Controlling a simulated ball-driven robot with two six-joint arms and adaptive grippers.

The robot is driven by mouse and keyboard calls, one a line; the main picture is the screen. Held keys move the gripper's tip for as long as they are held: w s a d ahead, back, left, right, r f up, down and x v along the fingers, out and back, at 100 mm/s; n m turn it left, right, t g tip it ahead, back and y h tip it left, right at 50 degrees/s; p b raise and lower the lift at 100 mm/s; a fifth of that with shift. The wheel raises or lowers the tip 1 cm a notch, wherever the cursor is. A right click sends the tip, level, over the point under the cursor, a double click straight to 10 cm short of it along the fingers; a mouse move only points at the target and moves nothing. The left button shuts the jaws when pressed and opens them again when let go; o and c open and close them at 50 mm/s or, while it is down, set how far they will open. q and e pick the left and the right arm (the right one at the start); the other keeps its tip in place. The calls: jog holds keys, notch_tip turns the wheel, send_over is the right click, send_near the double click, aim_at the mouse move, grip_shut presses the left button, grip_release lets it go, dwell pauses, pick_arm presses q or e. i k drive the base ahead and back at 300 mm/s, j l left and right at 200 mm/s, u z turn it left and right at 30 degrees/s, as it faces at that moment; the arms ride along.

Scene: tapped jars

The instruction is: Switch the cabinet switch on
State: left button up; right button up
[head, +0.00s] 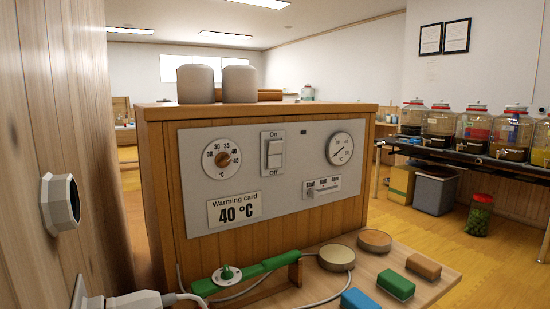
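The cabinet (160,190) is a wooden box with a grey front panel (290,195), facing me in the middle of the head view. The cabinet switch (275,154) is a white rocker on a light plate in the upper middle of the panel. The word On stands above it and Off below it. I cannot tell which way the rocker is pressed. Nothing covers or touches it. Neither of my grippers shows in the head view.
The panel also bears a dial (222,159), a gauge (341,149), a slider (323,189) and a 40 °C card (234,210). A wooden board (335,290) with a green lever (245,275) and several blocks lies before it. A plug (135,300) is at lower left.

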aim_at(275, 148)
jog(key=i+l, duration=0.25)
jog(key=l, duration=0.15)
jog(key=i+l, duration=0.2)
jog(key=l, duration=0.2)
jog(key=u, duration=1.55)
